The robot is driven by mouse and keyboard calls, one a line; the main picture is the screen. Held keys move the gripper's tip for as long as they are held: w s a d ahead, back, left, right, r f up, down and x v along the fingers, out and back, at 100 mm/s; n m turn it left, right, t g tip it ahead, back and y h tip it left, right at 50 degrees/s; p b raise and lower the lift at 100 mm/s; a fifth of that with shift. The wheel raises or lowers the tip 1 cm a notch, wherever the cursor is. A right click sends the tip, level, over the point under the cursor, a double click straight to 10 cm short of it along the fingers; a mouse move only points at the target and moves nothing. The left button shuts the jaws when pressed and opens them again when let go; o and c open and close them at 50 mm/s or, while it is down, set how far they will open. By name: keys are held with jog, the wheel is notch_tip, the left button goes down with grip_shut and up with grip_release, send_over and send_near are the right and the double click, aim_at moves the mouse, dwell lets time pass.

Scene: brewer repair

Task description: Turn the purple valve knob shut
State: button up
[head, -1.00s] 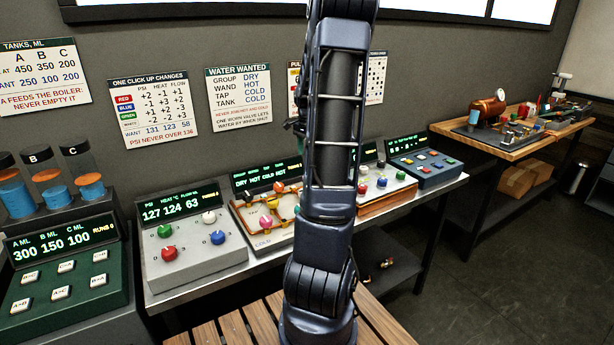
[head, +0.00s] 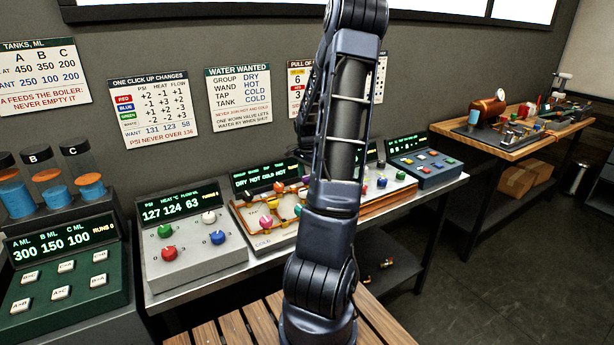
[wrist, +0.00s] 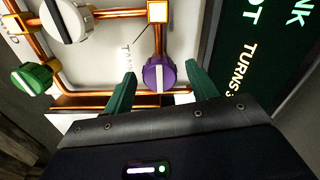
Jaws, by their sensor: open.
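The purple valve knob (wrist: 159,74) shows in the wrist view, below a square pipe joint. Its white line runs nearly up and down in the picture, in line with the copper pipe above it. My gripper (wrist: 160,78) is open, with one green finger on each side of the knob.
A white knob (wrist: 66,18) and a green knob (wrist: 32,78) sit on the same copper piping. A dark display (wrist: 262,60) rises beside the panel. In the head view a grey box with coloured knobs (head: 190,268) stands left, and a blue box (head: 424,172) right.

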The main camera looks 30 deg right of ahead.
jog(key=c, duration=1)
jog(key=n, duration=0.4)
jog(key=shift+w+n, duration=0.1)
jog(key=shift+n, duration=0.2)
jog(key=n, duration=0.4)
jog(key=shift+n, duration=0.3)
jog(key=n, duration=0.4)
jog(key=shift+n, duration=2.4)
